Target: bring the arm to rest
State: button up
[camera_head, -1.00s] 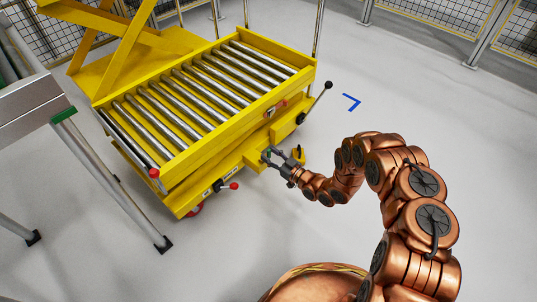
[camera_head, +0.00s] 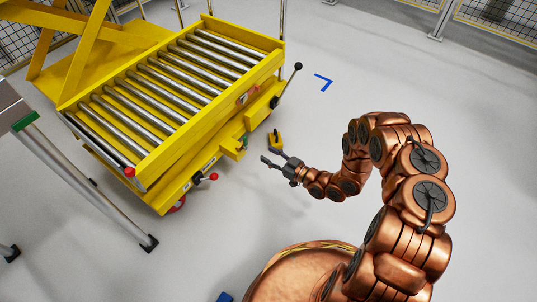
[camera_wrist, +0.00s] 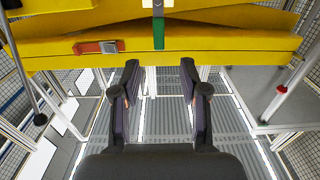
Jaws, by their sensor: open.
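My gripper (camera_head: 272,159) is open and empty at the end of my copper-coloured arm. In the head view it is in the air to the right of the yellow roller cart's front side, apart from it. In the wrist view the two dark fingers of my gripper (camera_wrist: 157,88) are spread with nothing between them. The arm is bent, with its forearm low and the gripper pointing left toward the cart.
The yellow roller cart (camera_head: 195,150) has a black-knobbed lever (camera_head: 287,84) and red knobs along its side. A metal-legged table (camera_head: 85,180) stands at left. Mesh fencing (camera_head: 505,22) lines the back. Floor at the right is clear.

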dwell(0.7)
